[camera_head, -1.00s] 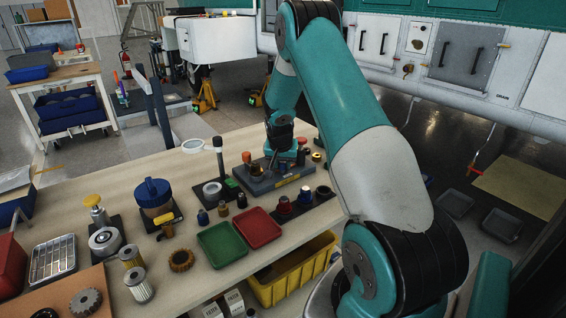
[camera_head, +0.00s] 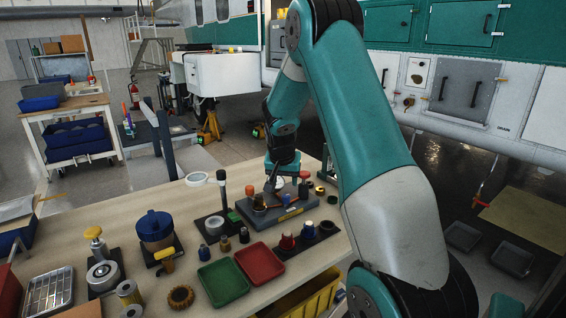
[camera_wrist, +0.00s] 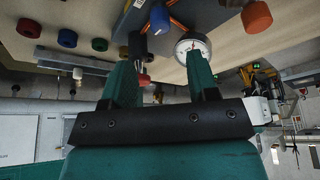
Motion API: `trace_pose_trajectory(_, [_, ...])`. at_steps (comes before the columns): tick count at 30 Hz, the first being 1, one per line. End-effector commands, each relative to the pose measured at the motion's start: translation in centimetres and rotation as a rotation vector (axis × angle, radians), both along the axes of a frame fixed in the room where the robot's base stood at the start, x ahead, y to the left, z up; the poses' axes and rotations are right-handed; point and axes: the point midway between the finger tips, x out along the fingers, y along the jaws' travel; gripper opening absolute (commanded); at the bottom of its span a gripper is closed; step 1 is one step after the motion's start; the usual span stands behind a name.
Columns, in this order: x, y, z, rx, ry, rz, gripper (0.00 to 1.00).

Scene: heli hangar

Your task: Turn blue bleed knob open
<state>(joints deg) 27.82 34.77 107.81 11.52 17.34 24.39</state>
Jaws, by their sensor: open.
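A small blue knob (camera_wrist: 159,19) sits on the grey block in the wrist view, ahead of my gripper's fingers. In the head view it appears as a small blue cap (camera_head: 285,199) on the front of the grey block (camera_head: 290,213). My gripper (camera_wrist: 160,72) is open, its two teal fingers apart with nothing held. An orange knob (camera_wrist: 257,17) and a round white gauge (camera_wrist: 193,48) are near the blue knob. I see no contact with the blue knob.
Green (camera_head: 223,282) and red (camera_head: 260,263) trays lie in front of the block. Several coloured caps stand beside them, with a red cap (camera_head: 287,241) closest.

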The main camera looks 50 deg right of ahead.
Motion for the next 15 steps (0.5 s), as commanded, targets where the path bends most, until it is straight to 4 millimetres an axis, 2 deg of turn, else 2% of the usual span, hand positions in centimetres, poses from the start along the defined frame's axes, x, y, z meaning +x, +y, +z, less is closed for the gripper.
trace_pose_trajectory(1, [-0.2,0.4,1.4,-0.003,-0.005,0.001,0.54])
trace_pose_trajectory(6, [-1.0,1.6,4.8,-0.001,-0.004,0.001,0.54])
trace_pose_trajectory(9, [-1.3,2.1,6.2,-0.001,-0.003,0.001,0.54])
trace_pose_trajectory(15, [-1.7,2.6,7.4,0.0,0.001,0.0,0.54])
